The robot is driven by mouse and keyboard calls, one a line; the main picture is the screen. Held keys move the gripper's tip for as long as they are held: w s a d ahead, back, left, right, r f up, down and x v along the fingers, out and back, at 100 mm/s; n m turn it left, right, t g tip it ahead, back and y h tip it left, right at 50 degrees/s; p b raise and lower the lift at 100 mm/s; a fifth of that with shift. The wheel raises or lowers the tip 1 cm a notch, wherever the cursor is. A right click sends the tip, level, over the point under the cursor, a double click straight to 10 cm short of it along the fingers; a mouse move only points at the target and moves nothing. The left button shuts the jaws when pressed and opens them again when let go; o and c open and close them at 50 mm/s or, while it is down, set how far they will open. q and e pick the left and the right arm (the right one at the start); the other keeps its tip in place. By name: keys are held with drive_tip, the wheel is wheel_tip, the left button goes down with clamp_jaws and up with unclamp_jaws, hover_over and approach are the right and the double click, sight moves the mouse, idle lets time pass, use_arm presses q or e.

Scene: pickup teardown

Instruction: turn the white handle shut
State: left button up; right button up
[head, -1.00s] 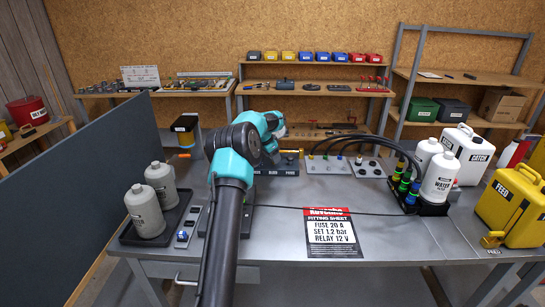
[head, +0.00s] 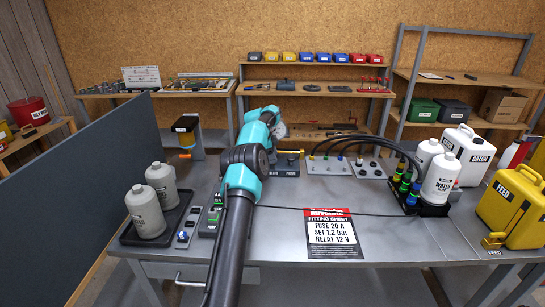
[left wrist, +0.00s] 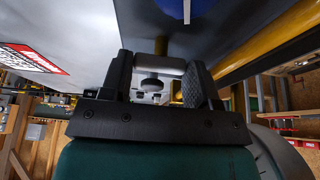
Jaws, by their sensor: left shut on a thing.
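In the left wrist view a pale, silvery-white bar (left wrist: 157,66) lies between the two dark fingers of my left gripper (left wrist: 160,82). I take it for the white handle. A round grey knob (left wrist: 153,86) shows just below it, and a yellow stem behind. My left gripper is shut on the bar. In the head view my left gripper (head: 281,130) is at the back of the grey bench, next to a brass-coloured fitting (head: 290,153). Its fingertips and the handle are hidden there by my arm. My right gripper is out of view.
Grey bottles (head: 145,210) stand in a dark tray at the left. A fitting sheet (head: 331,232) lies at the front. Black hoses (head: 385,141) run to coloured couplings (head: 407,185) by a white bottle (head: 440,176). A yellow feed can (head: 512,208) stands at the right edge.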

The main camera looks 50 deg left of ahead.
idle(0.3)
use_arm(q)
drive_tip(key=o, duration=0.9)
